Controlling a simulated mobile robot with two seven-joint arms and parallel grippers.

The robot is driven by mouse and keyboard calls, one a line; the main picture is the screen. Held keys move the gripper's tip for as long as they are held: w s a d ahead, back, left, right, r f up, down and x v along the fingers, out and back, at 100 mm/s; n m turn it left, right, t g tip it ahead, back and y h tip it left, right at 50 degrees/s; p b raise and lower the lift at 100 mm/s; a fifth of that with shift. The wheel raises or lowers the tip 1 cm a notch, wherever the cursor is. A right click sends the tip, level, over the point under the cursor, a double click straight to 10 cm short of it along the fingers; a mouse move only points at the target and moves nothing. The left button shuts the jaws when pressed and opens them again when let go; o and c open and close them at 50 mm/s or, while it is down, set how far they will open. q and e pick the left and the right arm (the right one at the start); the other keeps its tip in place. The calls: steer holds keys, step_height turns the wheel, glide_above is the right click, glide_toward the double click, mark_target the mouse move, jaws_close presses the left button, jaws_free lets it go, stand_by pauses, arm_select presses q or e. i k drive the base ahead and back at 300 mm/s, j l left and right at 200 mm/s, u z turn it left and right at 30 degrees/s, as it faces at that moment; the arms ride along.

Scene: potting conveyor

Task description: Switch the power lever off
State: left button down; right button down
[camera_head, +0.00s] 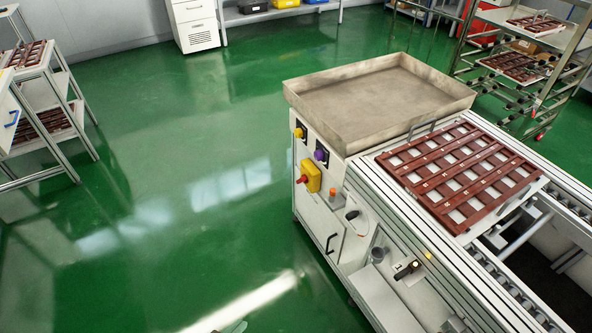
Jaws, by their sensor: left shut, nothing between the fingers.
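The potting conveyor's side panel carries several controls. A yellow box with a red knob (311,177) sits on the cabinet front. A small black lever (405,271) with a light tip is on a white plate lower down the conveyor side. I cannot tell for sure which one is the power lever, or its setting. Only the tip of my left gripper (236,327) shows at the bottom edge, over the green floor. It is shut and empty, well apart from the controls. My right gripper is not in view.
A yellow knob (299,132) and a purple knob (321,154) sit above the yellow box. A metal tray (385,98) tops the cabinet. A brown slatted tray (460,172) lies on the conveyor. A rack (62,85) stands at left. The green floor (150,210) between is clear.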

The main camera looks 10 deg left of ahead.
mark_target(303, 179)
steer(key=i+j+z, duration=0.25)
steer(key=i+j, duration=0.15)
steer(key=j, duration=0.2)
steer(key=i+j+z, duration=0.1)
steer(key=j, duration=0.2)
steer(key=i+j+z, duration=0.15)
steer(key=i+j, duration=0.1)
steer(key=j, duration=0.1)
